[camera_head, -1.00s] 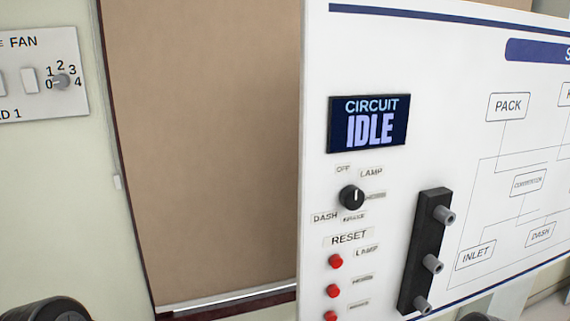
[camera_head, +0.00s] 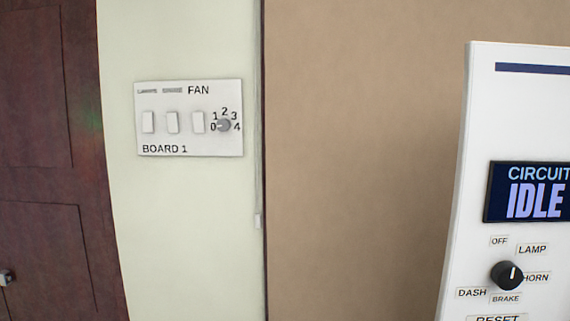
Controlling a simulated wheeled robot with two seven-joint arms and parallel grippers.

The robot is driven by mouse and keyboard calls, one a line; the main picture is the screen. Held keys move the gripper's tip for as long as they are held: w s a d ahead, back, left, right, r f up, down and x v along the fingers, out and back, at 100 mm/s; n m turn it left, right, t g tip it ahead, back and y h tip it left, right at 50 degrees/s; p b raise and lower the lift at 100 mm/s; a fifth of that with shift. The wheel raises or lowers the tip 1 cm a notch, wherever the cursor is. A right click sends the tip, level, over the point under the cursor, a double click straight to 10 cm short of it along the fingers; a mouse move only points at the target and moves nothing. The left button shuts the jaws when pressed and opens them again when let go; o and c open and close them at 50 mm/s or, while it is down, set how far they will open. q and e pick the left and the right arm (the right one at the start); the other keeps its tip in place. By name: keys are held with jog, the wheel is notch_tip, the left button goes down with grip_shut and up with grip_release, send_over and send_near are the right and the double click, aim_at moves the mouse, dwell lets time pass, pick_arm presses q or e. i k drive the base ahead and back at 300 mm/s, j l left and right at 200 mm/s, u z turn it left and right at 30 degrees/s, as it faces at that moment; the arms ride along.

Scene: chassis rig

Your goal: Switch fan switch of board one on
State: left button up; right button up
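Board 1 (camera_head: 190,148) is a white switch plate on the pale green wall, left of the middle of the head view. It carries three white rocker switches in a row. The rightmost rocker, the fan switch (camera_head: 198,121), sits below the FAN label. Beside it is a grey round knob (camera_head: 224,125) with marks 0 to 4 around it. Its pointer seems to face 0. The rockers are too small to tell on from off. Neither of my grippers is in view.
A white circuit panel (camera_head: 470,220) stands at the right, with a screen (camera_head: 527,192) reading IDLE and a black selector knob (camera_head: 507,275). A dark wooden door (camera_head: 45,160) with a handle (camera_head: 6,277) is at the left. A brown panel (camera_head: 365,150) fills the middle.

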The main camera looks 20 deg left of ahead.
aim_at(198, 116)
jog(key=u, duration=1.25)
